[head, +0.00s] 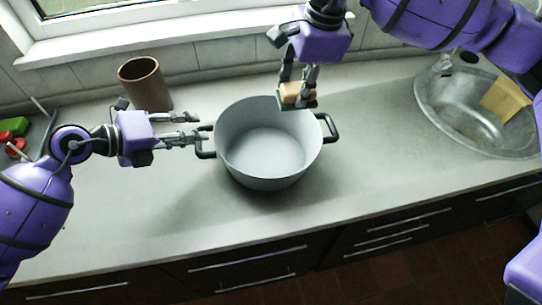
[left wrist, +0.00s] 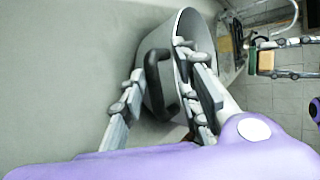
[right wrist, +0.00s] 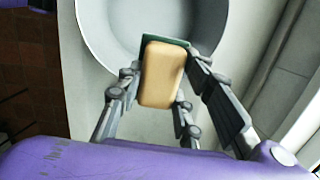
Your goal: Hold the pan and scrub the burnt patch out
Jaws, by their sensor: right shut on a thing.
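The pan, a grey two-handled pot (head: 268,150), stands upright on the counter; it also shows in the left wrist view (left wrist: 185,25) and right wrist view (right wrist: 95,30). Its visible inside looks plain light grey, and I can make out no burnt patch. My left gripper (head: 198,127) is open beside the left black handle (head: 205,153). In the left wrist view that handle (left wrist: 155,80) shows between the spread fingers. My right gripper (head: 297,88) is shut on a tan sponge (right wrist: 162,75) with a green scouring side, held above the pan's back right rim.
A brown cup (head: 145,84) stands behind my left gripper. A steel sink (head: 460,115) with a yellow cloth (head: 505,99) is at the right. A tray with green and red items (head: 15,128) lies at the far left. The counter in front of the pan is clear.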

